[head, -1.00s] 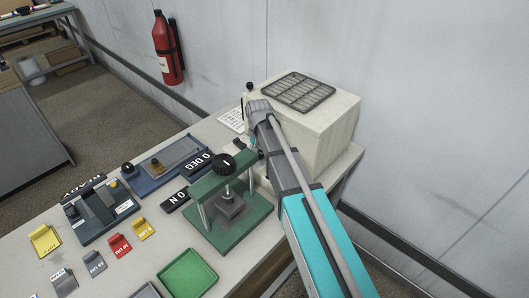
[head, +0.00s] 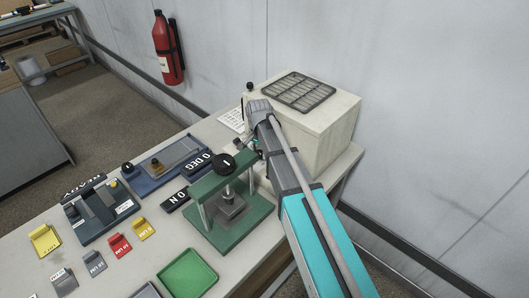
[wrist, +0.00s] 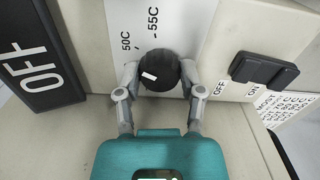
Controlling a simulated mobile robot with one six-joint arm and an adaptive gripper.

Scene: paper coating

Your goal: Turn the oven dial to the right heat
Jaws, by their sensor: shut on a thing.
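The oven (head: 318,128) is a cream box with a dark vent grille on top, at the far end of the bench by the wall. In the wrist view its black round dial (wrist: 159,70) bears a white mark, which points to the lower left. Printed labels "50C" and "-55C" show above the dial. My gripper (wrist: 158,78) is shut on the dial, one finger on each side. In the head view my arm hides the dial and most of the gripper (head: 259,143).
A black switch (wrist: 264,71) with OFF and ON labels is right of the dial; a dark "OFF" plate (wrist: 38,62) is at left. A green press (head: 228,208) stands close beside my arm. Colored scoops and a green tray (head: 188,272) lie nearer on the bench.

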